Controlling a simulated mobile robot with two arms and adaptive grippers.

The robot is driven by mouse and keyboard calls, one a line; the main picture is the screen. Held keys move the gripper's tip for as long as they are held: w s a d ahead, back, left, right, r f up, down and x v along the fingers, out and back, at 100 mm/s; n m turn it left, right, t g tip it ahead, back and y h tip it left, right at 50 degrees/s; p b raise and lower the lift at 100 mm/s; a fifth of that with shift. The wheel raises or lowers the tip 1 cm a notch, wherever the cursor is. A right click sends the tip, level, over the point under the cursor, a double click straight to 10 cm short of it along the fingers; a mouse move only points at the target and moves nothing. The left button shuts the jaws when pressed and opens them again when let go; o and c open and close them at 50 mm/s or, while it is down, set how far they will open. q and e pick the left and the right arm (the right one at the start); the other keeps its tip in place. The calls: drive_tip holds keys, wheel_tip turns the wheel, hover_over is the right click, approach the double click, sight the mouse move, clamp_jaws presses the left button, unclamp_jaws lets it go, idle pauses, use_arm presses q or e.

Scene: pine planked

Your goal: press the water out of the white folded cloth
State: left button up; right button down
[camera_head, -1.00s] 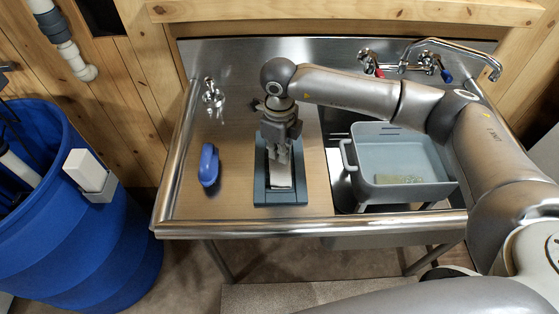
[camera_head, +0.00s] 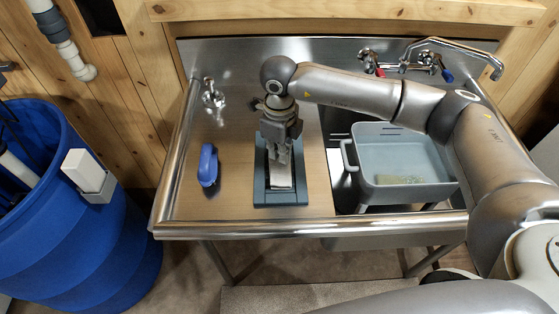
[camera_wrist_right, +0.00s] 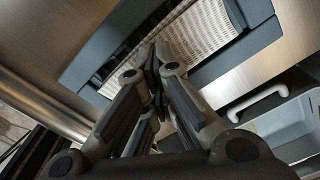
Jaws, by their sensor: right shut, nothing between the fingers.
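The white folded cloth (camera_head: 281,181) lies in a blue-grey tray (camera_head: 262,198) on the steel drainboard. In the head view only its front end shows; the gripper hides the rest. My right gripper (camera_head: 283,162) is over the cloth, pointing down, shut with nothing between its fingers. In the right wrist view the cloth (camera_wrist_right: 195,30) shows a fine ribbed texture, and the shut fingertips (camera_wrist_right: 155,58) are at its edge. I cannot tell whether they touch it. My left gripper is not in view.
A blue-handled brush or scrubber (camera_head: 208,166) lies left of the tray. A grey tub (camera_head: 405,192) with a yellowish-green item (camera_head: 400,180) sits in the sink at right. Taps (camera_head: 405,65) are behind.

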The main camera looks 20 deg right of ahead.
drive_tip(key=shift+s+f, duration=0.1)
drive_tip(key=shift+f, duration=0.1)
drive_tip(key=shift+r+p, duration=0.35)
drive_tip(key=shift+r, duration=0.5)
wheel_tip(320, 180, up, 7)
drive_tip(key=p, duration=0.3)
drive_tip(key=shift+f, duration=0.2)
